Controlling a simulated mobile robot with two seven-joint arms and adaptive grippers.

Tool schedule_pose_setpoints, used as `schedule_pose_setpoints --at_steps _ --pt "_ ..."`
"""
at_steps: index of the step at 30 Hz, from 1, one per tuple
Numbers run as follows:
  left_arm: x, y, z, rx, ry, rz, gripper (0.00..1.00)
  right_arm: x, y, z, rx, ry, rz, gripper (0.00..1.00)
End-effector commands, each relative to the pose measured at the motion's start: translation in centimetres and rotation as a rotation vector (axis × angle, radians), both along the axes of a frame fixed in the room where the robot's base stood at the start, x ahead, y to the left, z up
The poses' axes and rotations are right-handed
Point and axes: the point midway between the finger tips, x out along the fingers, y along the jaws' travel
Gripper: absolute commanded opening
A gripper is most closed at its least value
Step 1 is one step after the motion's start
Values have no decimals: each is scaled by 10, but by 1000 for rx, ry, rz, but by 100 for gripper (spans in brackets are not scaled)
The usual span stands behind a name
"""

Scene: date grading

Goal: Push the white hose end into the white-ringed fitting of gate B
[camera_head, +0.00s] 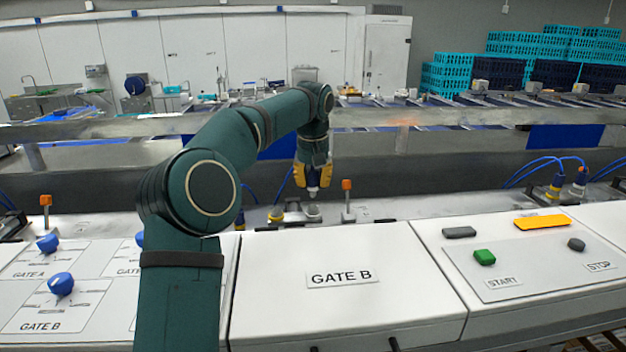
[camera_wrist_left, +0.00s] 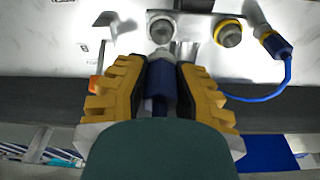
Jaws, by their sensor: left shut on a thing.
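My left gripper (camera_head: 313,182) is shut on the white hose end (camera_head: 313,191), a blue connector with a pale tip, held roughly upright behind the GATE B panel. In the left wrist view the connector's blue body (camera_wrist_left: 160,82) sits between the yellow fingers of the gripper (camera_wrist_left: 160,88). A pale-ringed fitting (camera_wrist_left: 162,28) lies just beyond the tip, in line with it; I cannot tell whether they touch. In the head view this fitting is mostly hidden under the tip. A yellow-ringed fitting (camera_wrist_left: 228,33) is beside it. My right gripper is not in view.
A blue connector with a hose (camera_wrist_left: 275,42) lies beyond the yellow-ringed fitting. An orange-topped lever (camera_head: 347,186) stands close right of the gripper. The GATE B panel (camera_head: 400,255) is in front. Two more connectors with blue hoses (camera_head: 556,185) are at the right.

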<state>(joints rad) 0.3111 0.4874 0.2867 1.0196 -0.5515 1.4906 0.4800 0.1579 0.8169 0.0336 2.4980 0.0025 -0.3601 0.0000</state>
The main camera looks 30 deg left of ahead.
Motion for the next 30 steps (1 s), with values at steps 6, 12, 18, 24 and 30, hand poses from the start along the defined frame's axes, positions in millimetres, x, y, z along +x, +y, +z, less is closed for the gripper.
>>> schedule_pose_setpoints --at_steps 6,12,18,24,30 --pt "0 0 -7 0 0 -1 0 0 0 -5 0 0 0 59" --pt "0 0 -12 1 -1 0 0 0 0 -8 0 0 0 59" --pt "0 0 -17 1 -1 0 0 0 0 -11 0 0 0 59" --pt "0 0 -20 0 0 0 0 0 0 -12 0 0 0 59" --pt "0 0 -20 1 -1 0 0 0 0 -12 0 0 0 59"
